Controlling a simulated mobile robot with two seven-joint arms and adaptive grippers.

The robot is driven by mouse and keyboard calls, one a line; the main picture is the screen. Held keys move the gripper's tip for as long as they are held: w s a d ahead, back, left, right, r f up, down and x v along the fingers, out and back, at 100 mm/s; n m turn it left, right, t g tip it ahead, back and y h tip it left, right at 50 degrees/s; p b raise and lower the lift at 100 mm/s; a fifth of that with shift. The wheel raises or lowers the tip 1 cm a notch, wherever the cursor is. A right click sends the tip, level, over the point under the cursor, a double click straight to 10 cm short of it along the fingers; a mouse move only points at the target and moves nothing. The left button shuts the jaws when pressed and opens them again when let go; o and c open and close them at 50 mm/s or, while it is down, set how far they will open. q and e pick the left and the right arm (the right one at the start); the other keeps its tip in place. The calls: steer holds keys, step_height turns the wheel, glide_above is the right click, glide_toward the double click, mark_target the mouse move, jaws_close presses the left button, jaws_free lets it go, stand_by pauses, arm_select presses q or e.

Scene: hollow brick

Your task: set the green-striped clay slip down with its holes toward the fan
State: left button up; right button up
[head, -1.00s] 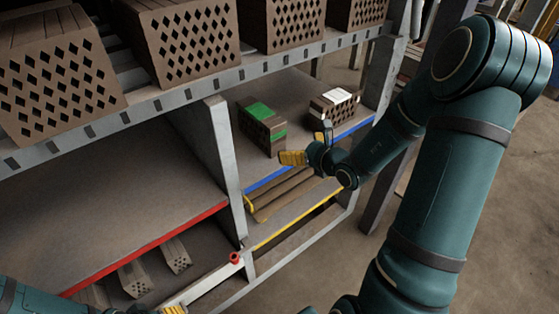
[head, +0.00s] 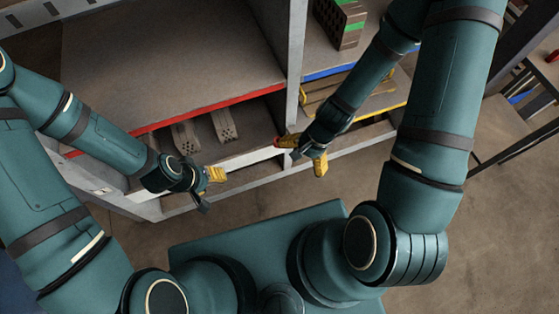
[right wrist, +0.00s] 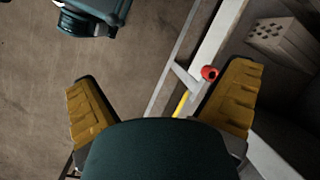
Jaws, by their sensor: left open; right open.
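The green-striped clay slip (head: 342,22) is a brown block on the blue-edged shelf at the top of the head view. The frame's top edge may cut it, and a face with dark holes shows toward the front. My right gripper (head: 304,154) is open and empty, below the slip and apart from it; it also shows open in the right wrist view (right wrist: 160,80). My left gripper (head: 208,188) is open and empty in front of the red-edged shelf. I cannot make out a fan.
A red knob (right wrist: 209,73) on a pale rail is close to my right gripper. Pale blocks with holes (head: 222,122) lie under the red-edged shelf (head: 170,55). A grey post (head: 293,60) divides the two bays. A dark stand (head: 510,130) is at the right. Floor in front is clear.

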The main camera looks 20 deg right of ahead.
steer(key=w+a+f+n+t, duration=0.1)
steer(key=a+f+n, duration=0.1)
steer(key=a+n, duration=0.4)
steer(key=n, duration=0.2)
steer(key=shift+n+t, duration=0.3)
steer(key=shift+t, duration=0.1)
steer(key=shift+d, duration=0.1)
